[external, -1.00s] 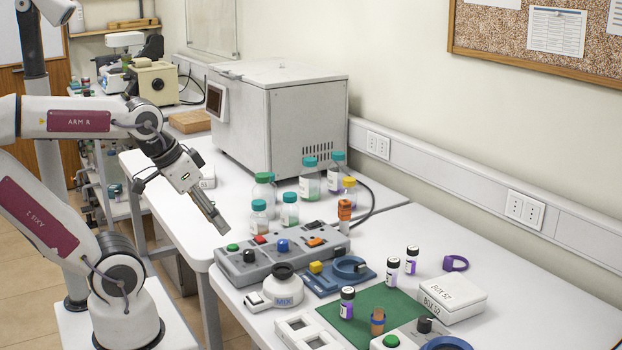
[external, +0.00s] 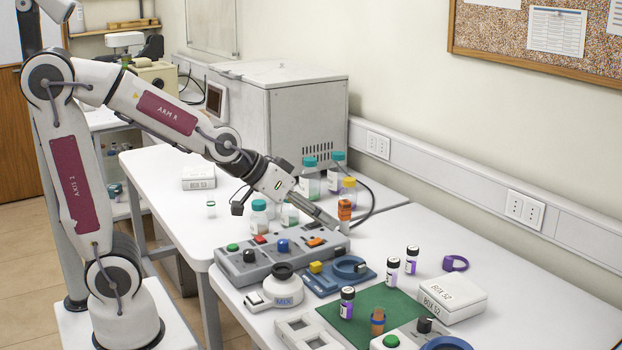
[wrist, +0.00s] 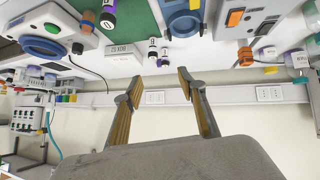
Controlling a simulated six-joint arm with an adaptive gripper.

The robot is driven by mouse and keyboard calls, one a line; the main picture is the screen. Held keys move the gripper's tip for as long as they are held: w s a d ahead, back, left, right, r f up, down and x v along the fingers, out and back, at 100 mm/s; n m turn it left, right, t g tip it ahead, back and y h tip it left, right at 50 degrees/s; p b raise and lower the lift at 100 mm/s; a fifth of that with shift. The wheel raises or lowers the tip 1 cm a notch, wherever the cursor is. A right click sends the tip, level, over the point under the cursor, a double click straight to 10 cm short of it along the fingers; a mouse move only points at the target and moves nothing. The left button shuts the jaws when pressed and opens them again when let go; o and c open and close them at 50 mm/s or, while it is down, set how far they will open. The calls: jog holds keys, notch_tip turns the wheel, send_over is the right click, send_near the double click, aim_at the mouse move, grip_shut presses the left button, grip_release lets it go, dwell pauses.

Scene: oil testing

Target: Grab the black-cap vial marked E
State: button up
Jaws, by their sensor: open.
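Three black-cap vials with purple contents and white labels show in the external view. One vial (external: 347,303) stands on the green mat (external: 385,308). The other two, a middle vial (external: 392,271) and a far vial (external: 411,260), stand close together on the white table behind the mat. I cannot read which is marked E. My gripper (external: 338,224) is open and empty, above the back of the button panel, left of and higher than the vials. In the wrist view my fingers (wrist: 158,84) are apart with nothing between them; the vial pair (wrist: 153,50) shows just beyond them.
A grey button panel (external: 262,258), a blue-and-yellow device (external: 335,280) and a white mixer (external: 283,288) stand to the left.

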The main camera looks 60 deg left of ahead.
jog(key=w+d+f+t, duration=0.2)
jog(key=w+d+f, duration=0.1)
jog(key=w, duration=0.4)
jog(key=n+t+y, duration=0.1)
jog(key=t+y, duration=0.1)
jog(key=y, duration=0.1)
send_near(409, 248)
jog(key=shift+s+d, duration=0.1)
jog(key=shift+s, duration=0.35)
jog(key=shift+x, duration=3.3)
jog(key=shift+w+r, duration=0.1)
jog(key=shift+w, duration=0.15)
